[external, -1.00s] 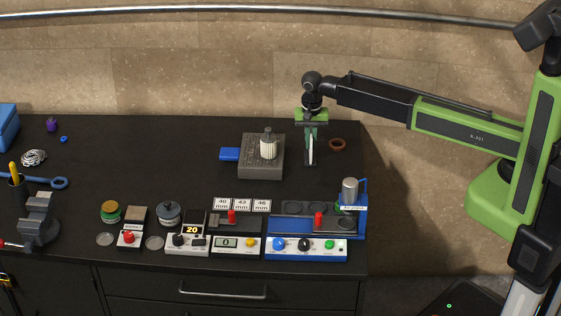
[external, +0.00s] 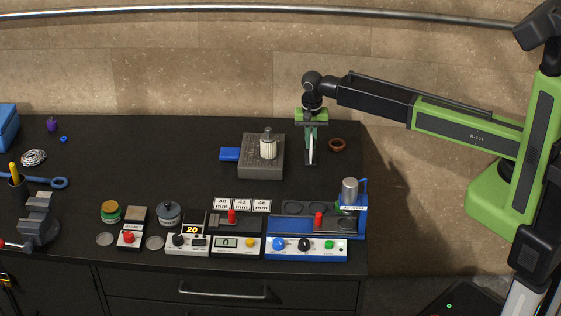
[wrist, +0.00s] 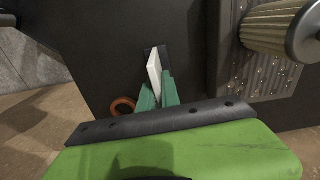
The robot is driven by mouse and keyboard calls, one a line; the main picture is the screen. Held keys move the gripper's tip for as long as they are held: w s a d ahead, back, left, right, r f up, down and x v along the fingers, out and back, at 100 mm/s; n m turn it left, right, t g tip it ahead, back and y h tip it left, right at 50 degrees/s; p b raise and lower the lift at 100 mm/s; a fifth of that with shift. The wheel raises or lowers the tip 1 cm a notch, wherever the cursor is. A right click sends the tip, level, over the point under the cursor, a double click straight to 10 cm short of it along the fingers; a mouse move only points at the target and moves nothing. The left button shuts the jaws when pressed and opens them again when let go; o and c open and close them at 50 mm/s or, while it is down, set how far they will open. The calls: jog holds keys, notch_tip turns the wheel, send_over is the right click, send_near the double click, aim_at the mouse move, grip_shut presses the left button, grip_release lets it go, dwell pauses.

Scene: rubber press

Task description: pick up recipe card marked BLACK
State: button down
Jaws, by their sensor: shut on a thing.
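My gripper (external: 311,160) points down over the back right of the black bench, and its green fingers are shut on a thin white card. The card (wrist: 154,72) stands on edge between the fingertips in the wrist view, with its shadow beside it on the bench. In the external view only a narrow white edge of it shows (external: 311,150). Its marking cannot be read from either view. I cannot tell whether the card touches the bench or is slightly above it.
A reddish-brown ring (external: 337,145) lies close on the right. White cards marked 40, 43 and 46 (external: 242,205) and the blue press (external: 362,208) are nearer the front.

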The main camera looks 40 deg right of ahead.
jog(key=shift+r+p, duration=0.55)
jog(key=shift+r, duration=0.05)
notch_tip(320, 180, up, 4)
jog(key=p, duration=0.4)
jog(key=s+d+r+p, duration=0.2)
jog(key=d+r+p, duration=0.3)
jog(key=d, duration=0.6)
jog(key=shift+d+r+p, duration=0.2)
jog(key=shift+r+p, duration=0.15)
jog(key=shift+p, duration=0.05)
